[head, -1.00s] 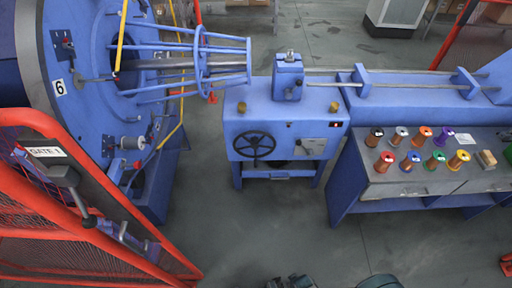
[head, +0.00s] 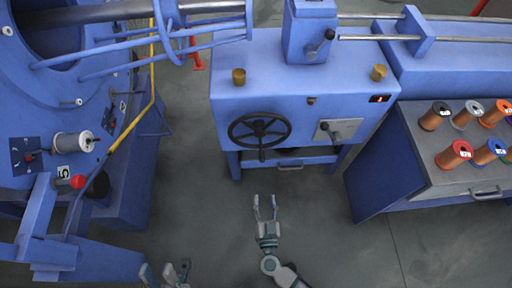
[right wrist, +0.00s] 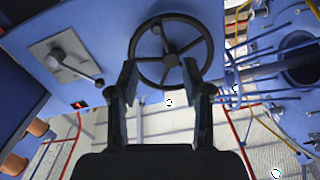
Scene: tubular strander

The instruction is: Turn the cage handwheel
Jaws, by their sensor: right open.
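The black cage handwheel (head: 260,122) is on the front face of the blue machine block (head: 300,85), with a crank knob hanging at its lower rim. In the right wrist view the handwheel (right wrist: 170,30) is just beyond my fingertips. My right gripper (head: 265,201) is open and empty, below and in front of the wheel, apart from it. Its two fingers (right wrist: 160,80) frame the lower part of the wheel in the right wrist view. My left gripper (head: 165,272) is at the bottom edge of the head view, partly cut off; its fingers look spread apart.
A lever on a grey plate (head: 339,131) sits right of the wheel. A bench (head: 440,178) with several spools stands at the right. The blue cage disc (head: 50,100) with a spool and yellow bar is at the left. The floor in front is clear.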

